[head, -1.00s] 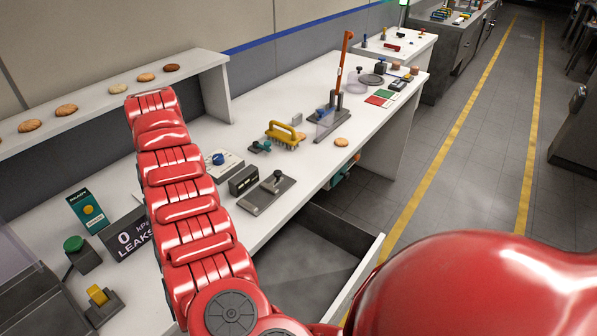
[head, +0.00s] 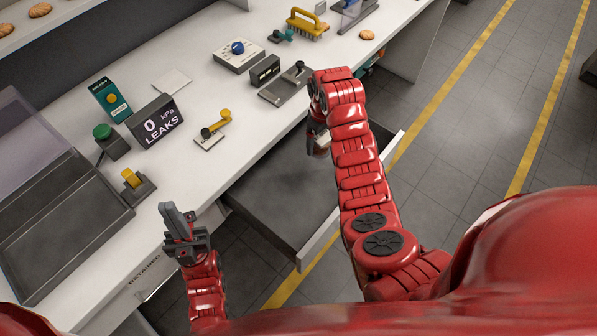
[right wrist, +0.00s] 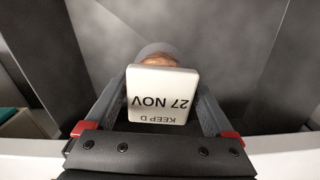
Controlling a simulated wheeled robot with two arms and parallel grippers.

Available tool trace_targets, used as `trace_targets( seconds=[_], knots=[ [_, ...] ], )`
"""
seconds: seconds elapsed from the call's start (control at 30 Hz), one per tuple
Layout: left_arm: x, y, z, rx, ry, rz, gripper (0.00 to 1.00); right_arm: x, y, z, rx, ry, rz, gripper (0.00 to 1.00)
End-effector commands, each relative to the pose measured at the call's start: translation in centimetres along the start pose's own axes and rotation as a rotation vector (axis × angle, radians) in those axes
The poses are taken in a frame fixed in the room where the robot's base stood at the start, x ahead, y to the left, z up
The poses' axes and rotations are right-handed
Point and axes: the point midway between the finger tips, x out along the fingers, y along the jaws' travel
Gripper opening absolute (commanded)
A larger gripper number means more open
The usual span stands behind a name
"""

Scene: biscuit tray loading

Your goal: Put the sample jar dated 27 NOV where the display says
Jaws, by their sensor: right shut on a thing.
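The sample jar (right wrist: 163,93) has a white lid reading "27 NOV" and "KEEP D", upside down in the right wrist view. My right gripper (head: 318,142) is shut on it, one finger on each side, and holds it over the open drawer (head: 262,192). In the head view the jar is mostly hidden by my arm. The display (head: 157,123) on the table reads "0 kPa LEAKS". My left gripper (head: 177,210) is in front of the table's front edge with no object seen in it; its finger gap is unclear.
The drawer interior looks empty. A "RETAINED" label (head: 150,268) is on the table front. A dark tray (head: 45,250), a green button (head: 103,131), a yellow switch (head: 130,178) and a yellow-handled lever (head: 215,124) stand on the table. A black-knobbed fixture (head: 287,85) is near the drawer.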

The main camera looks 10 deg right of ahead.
Motion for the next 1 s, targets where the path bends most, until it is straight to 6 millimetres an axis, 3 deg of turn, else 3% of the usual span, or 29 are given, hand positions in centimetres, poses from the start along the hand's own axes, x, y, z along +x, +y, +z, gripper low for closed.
trace_targets(
  seconds=[0.1, 0.3, 0.5, 0.63, 1.0],
  knots=[
    [0.2, 0.0, 0.0, 0.0, 0.0, 0.0, 0.0, 2.5, -1.9, 1.7, -0.066, -0.002, 0.002, 0.3],
    [0.1, 0.0, 0.0, 0.0, 0.0, 0.0, 0.0, 4.4, -3.8, 3.1, -0.121, -0.001, 0.002, 0.3],
    [-2.2, 0.1, 0.4, 0.0, 0.0, 0.0, 0.0, 7.5, -3.9, 3.2, -0.123, 0.001, 0.002, 0.3],
    [-0.4, 0.0, 0.1, 0.0, 0.0, 0.0, 0.0, 8.8, -4.0, 3.2, -0.126, -0.004, 0.0, 0.3],
    [0.4, 0.0, -0.1, 0.0, 0.0, 0.0, 0.0, 12.4, -3.9, 3.2, -0.124, -0.002, 0.001, 0.3]
  ],
)
